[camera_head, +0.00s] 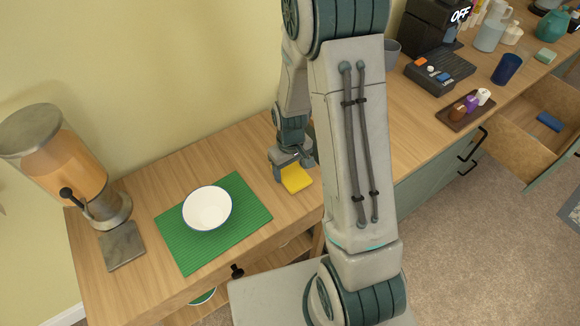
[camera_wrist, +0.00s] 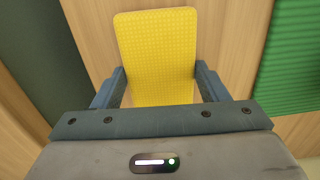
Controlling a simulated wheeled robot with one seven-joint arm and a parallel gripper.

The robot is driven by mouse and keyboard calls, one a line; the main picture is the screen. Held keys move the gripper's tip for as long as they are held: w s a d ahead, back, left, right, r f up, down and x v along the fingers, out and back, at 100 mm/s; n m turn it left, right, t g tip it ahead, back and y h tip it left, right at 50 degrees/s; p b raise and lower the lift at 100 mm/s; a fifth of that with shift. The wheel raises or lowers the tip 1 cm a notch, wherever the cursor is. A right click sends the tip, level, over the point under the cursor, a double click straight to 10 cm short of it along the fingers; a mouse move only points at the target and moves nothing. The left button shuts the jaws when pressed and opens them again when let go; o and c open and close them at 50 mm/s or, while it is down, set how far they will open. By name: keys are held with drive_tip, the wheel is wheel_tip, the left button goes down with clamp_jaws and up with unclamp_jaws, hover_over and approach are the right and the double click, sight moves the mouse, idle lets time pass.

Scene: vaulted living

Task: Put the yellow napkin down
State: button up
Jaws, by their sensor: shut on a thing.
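The yellow napkin (camera_head: 296,178) is a flat, folded-looking rectangle with a fine pattern, over the wooden counter to the right of the green mat. In the wrist view the napkin (camera_wrist: 156,55) lies between the two fingers and extends past their tips. My gripper (camera_head: 291,170) is shut on it, low over the counter; the gripper also shows in the wrist view (camera_wrist: 160,85). I cannot tell whether the napkin touches the counter. The napkin's near end is hidden behind the gripper body.
A white bowl (camera_head: 207,208) sits on the green mat (camera_head: 178,239). A juice dispenser (camera_head: 75,170) stands at the left. Right of my arm are a black machine (camera_head: 427,27), a brown tray (camera_head: 457,112), a blue cup (camera_head: 507,69) and an open drawer (camera_head: 530,119). The wooden counter (camera_head: 252,150) around the napkin is clear.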

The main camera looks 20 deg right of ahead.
sight(291, 171)
drive_tip(key=shift+f, duration=0.2)
drive_tip(key=o, duration=0.9)
drive_tip(key=shift+o, duration=0.2)
drive_tip(key=shift+r, duration=0.1)
wheel_tip(291, 171, up, 12)
drive_tip(key=s+r+m+t, duration=0.2)
drive_tip(key=s+r+m, duration=0.1)
drive_tip(key=s+r, duration=0.9)
drive_tip(key=shift+s+d+r+m+t, duration=0.15)
drive_tip(key=shift+s+r+m+t, duration=0.2)
drive_tip(key=shift+s, duration=0.85)
